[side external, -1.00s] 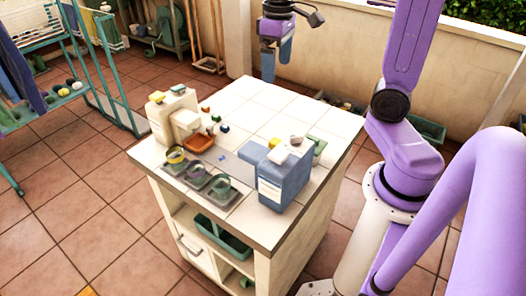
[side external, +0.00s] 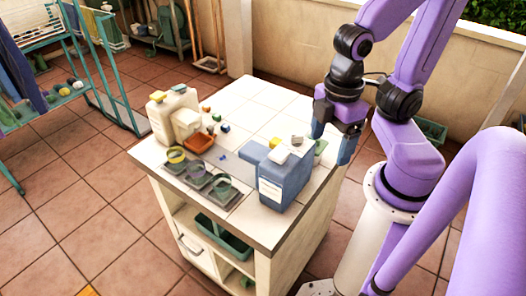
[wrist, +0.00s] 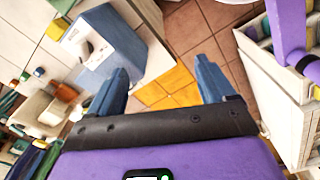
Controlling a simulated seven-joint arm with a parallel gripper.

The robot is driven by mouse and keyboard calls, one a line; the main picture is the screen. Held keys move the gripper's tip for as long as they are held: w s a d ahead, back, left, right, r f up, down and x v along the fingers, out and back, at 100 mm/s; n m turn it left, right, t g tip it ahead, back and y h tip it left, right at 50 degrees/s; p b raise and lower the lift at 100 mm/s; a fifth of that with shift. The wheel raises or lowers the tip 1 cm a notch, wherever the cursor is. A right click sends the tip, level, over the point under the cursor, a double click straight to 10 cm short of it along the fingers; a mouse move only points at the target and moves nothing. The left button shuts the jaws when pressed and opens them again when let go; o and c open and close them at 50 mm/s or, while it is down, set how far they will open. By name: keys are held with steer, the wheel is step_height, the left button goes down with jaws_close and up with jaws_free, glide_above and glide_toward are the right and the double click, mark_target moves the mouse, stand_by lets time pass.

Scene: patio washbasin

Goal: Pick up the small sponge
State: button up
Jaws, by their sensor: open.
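My gripper (side external: 332,146) is open and hangs at the right edge of the white tiled counter, right of the blue jug. I cannot tell for sure which item is the small sponge. A small yellow block (side external: 274,142) lies behind the blue jug and partly hidden. Several small coloured pieces (side external: 224,127) lie near the orange dish, apart from my gripper.
The blue jug (side external: 284,180) stands close to my gripper and also shows in the wrist view (wrist: 112,42). A cream bottle (side external: 172,112), an orange dish (side external: 199,143) and a grey tray with cups (side external: 234,196) stand left. The counter's back (side external: 262,95) is clear.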

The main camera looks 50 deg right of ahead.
mark_target(278, 141)
stand_by(0.4)
steer(key=w+d+f+n, duration=0.1)
steer(key=w, duration=0.3)
steer(key=w+d, duration=0.1)
steer(key=w, duration=0.4)
steer(key=w+d+f+n+h, duration=0.1)
steer(key=w+d, duration=0.1)
steer(key=w, duration=0.3)
steer(key=shift+f+n, duration=0.3)
steer(key=w+d+f+n+h, duration=0.1)
steer(key=w+d+f+n, duration=0.25)
steer(key=w+d, duration=0.55)
steer(key=shift+m, duration=0.45)
steer(key=f, duration=0.4)
steer(key=s+d+f, duration=0.1)
steer(key=f, duration=0.2)
steer(key=d+f, duration=0.1)
steer(key=f, duration=0.3)
steer(key=shift+s+d+f, duration=0.15)
steer(key=shift+d+f, duration=0.05)
steer(key=shift+f, duration=2.85)
